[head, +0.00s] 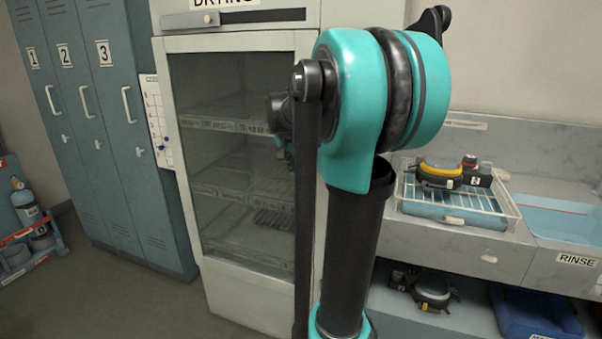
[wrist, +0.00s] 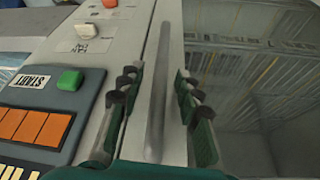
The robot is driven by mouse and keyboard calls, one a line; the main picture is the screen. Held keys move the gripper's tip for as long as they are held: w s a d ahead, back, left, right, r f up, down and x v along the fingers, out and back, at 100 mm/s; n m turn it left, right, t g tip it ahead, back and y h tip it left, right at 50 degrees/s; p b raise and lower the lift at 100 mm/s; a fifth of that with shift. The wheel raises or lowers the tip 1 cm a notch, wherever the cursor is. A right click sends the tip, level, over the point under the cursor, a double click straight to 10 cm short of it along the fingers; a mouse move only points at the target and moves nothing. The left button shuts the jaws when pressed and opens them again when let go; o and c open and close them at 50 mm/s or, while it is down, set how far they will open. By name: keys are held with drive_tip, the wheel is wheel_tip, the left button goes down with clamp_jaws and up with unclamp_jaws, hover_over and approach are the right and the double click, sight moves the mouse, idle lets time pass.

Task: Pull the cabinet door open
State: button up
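The white drying cabinet (head: 235,43) stands in the middle of the head view, with a glass door (head: 225,160) that looks closed. Wire shelves show behind the glass. In the wrist view the door's glass (wrist: 250,70) is on the right, and a grey vertical bar handle (wrist: 160,85) runs along its left side. My gripper (wrist: 157,90) is open, with one finger on each side of the handle and gaps visible on both sides. I cannot tell how deep the handle sits between the fingers. In the head view my arm hides the handle and most of my gripper.
A control panel (wrist: 50,110) with a green START button is left of the handle. Blue lockers (head: 85,110) stand left of the cabinet. A counter with a wire rack (head: 460,208) and rinse basin (head: 570,215) is on the right. The floor (head: 110,300) before the lockers is clear.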

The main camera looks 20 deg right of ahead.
drive_tip(key=shift+d+f, duration=0.15)
drive_tip(key=shift+f, duration=0.2)
drive_tip(key=shift+c, duration=0.2)
clamp_jaws()
